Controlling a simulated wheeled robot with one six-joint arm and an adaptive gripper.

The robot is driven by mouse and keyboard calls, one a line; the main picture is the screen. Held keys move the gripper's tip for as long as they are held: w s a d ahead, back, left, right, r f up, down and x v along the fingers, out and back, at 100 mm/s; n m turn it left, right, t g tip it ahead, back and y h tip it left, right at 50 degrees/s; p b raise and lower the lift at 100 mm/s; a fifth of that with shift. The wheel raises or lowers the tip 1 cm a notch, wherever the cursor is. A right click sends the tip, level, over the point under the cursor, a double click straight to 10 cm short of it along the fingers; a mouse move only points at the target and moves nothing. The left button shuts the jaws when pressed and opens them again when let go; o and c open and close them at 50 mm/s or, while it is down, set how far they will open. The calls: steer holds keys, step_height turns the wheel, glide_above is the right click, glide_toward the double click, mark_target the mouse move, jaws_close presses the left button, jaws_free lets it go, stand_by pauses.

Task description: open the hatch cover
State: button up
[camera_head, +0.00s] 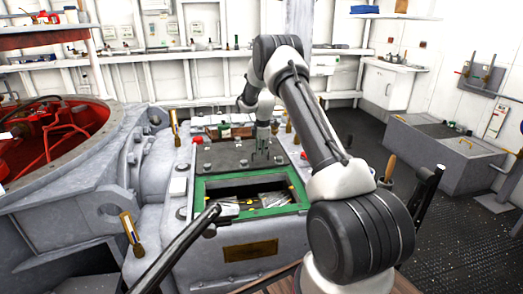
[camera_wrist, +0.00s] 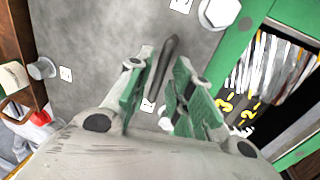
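The hatch cover is a dark grey flat plate (camera_head: 228,155) at the back of a green-framed opening (camera_head: 205,207) on the grey machine in the head view. The front part of the opening is uncovered, with dark space and pale striped things inside. In the wrist view the plate (camera_wrist: 85,35) fills the left and middle, and the green frame (camera_wrist: 235,45) runs along the right. A dark bar-like handle (camera_wrist: 168,62) stands on the plate. My gripper (camera_wrist: 163,80) is over the plate with its green-padded fingers apart, one on each side of the handle. Contact cannot be made out.
A large round housing with red parts (camera_head: 50,140) stands at left.

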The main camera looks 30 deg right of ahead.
stand_by(0.3)
step_height(320, 180, up, 12)
steer(key=s, duration=0.2)
steer(key=shift+s+a, duration=0.15)
steer(key=shift+a, duration=0.2)
steer(key=shift+f, duration=0.15)
